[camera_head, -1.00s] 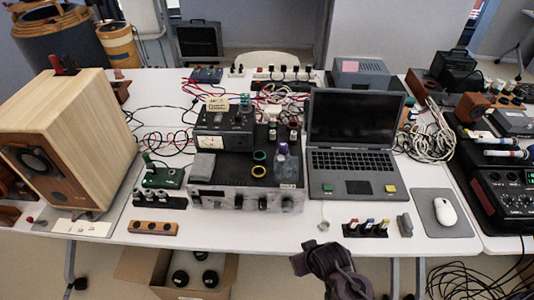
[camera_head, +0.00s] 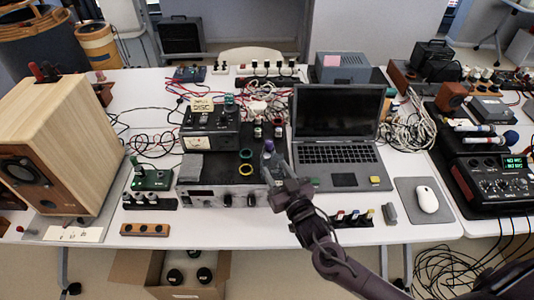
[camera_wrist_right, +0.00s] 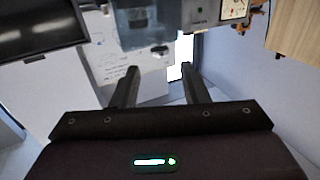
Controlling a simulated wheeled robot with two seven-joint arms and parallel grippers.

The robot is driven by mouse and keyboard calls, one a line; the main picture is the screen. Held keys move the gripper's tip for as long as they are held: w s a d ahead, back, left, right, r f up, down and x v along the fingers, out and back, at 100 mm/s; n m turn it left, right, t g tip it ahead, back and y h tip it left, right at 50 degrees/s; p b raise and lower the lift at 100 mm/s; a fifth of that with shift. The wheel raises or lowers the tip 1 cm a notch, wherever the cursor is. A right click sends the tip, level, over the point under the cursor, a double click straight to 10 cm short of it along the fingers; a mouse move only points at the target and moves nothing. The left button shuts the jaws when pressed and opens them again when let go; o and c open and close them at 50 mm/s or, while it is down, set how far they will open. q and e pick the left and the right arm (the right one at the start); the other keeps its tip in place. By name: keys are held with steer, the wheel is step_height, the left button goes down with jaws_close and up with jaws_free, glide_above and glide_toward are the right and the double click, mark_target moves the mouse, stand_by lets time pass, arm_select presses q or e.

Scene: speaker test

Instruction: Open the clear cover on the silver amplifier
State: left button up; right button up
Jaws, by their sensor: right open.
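The silver amplifier (camera_head: 214,196) stands at the front middle of the white table, with a silver front panel with knobs and a dark top. I cannot make out a separate clear cover. My right gripper (camera_head: 274,168) is over the amplifier's front right corner and hides part of it. In the right wrist view its two fingers (camera_wrist_right: 158,72) are apart with nothing between them. I cannot tell whether it touches anything. My left gripper is not in view.
A laptop (camera_head: 340,155) stands open right of the amplifier. A grey meter box (camera_head: 210,125) stands behind on the amplifier's top. A green switch board (camera_head: 152,180) and a wooden speaker (camera_head: 60,140) are on the left. Small coloured plugs (camera_head: 350,216) lie at the front edge.

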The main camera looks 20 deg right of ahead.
mark_target(269, 158)
steer(key=w, duration=0.2)
steer(key=w+p, duration=0.1)
steer(key=w, duration=0.1)
steer(key=w+a, duration=0.1)
steer(key=w, duration=0.2)
steer(key=shift+w, duration=0.1)
steer(key=shift+c, duration=0.3)
steer(key=shift+d, duration=0.1)
jaws_close()
